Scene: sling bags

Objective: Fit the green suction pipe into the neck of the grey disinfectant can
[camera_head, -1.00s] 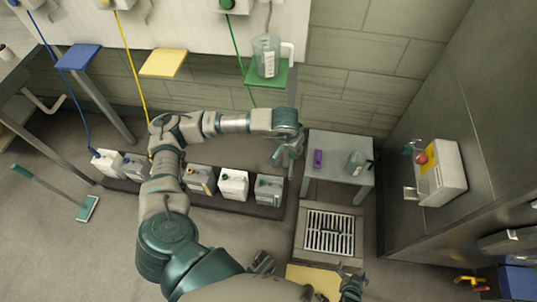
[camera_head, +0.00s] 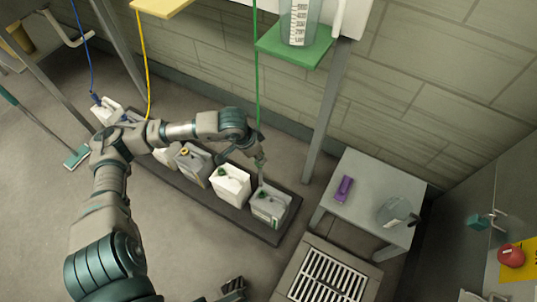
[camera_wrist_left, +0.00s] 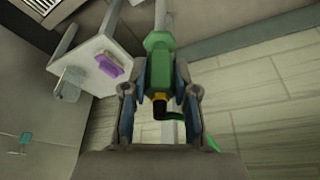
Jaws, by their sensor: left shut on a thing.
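My left gripper (camera_head: 259,160) is shut on the green suction pipe. In the left wrist view, the pipe's green body (camera_wrist_left: 158,70) sits between both fingers, with a pale tube running on from it and a yellow and black end towards the palm. In the head view, the gripper hangs above the grey disinfectant can (camera_head: 270,206), with the pipe's lower part (camera_head: 261,178) reaching down to the can's top. I cannot tell whether the tip is inside the neck, which is too small to make out.
A white can (camera_head: 231,188) with a green cap stands close on the left in the row on the dark base (camera_head: 262,232). A grey table (camera_head: 365,195) with a purple item (camera_head: 344,188) and a clear jug (camera_head: 395,212) stands to the right. A green shelf (camera_head: 290,50) is above.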

